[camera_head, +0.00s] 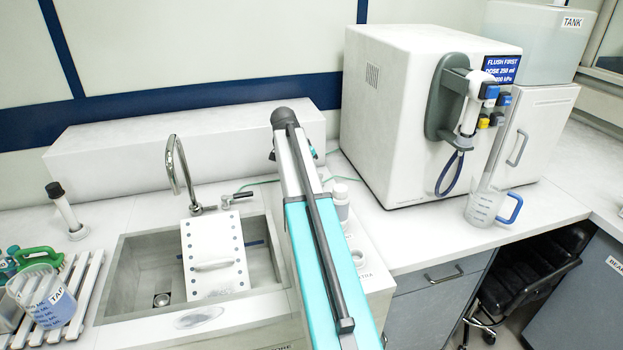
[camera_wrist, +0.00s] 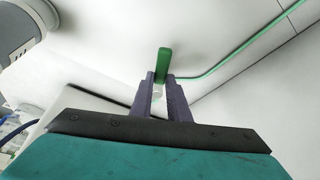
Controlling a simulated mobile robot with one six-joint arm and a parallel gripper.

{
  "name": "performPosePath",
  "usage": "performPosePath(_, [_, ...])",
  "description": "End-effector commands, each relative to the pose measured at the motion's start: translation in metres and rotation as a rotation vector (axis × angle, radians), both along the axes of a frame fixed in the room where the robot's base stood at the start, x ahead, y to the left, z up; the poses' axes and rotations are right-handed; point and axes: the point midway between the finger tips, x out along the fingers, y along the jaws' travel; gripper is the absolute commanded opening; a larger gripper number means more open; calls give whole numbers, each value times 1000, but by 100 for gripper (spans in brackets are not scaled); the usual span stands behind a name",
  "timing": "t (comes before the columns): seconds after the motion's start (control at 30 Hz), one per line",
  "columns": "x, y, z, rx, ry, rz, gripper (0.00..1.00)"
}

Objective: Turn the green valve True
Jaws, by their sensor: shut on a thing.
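The green valve (camera_wrist: 164,62) shows in the wrist view as a small upright green handle, just beyond my fingertips. My gripper (camera_wrist: 160,82) has its two dark fingers close together at the handle's lower end, shut on it. A pale round piece shows between the fingers below the handle. In the head view my arm covers the valve and most of my gripper.
A thin green line (camera_wrist: 238,58) runs right from the valve. In the head view, a sink (camera_head: 125,270) with a white dotted board (camera_head: 214,258) lies left of my arm. A white machine (camera_head: 395,110) and a measuring jug (camera_head: 484,207) stand right.

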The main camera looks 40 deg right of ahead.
Motion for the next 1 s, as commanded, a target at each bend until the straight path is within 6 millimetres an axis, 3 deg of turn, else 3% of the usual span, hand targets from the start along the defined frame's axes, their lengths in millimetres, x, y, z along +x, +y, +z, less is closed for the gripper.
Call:
performPosePath(0.03, [10, 1, 0, 1, -7, -33, 0])
performPosePath(0.5, [27, -3, 1, 2, -10, -378, 0])
performPosePath(1.0, [28, -4, 2, 2, -11, -462, 0])
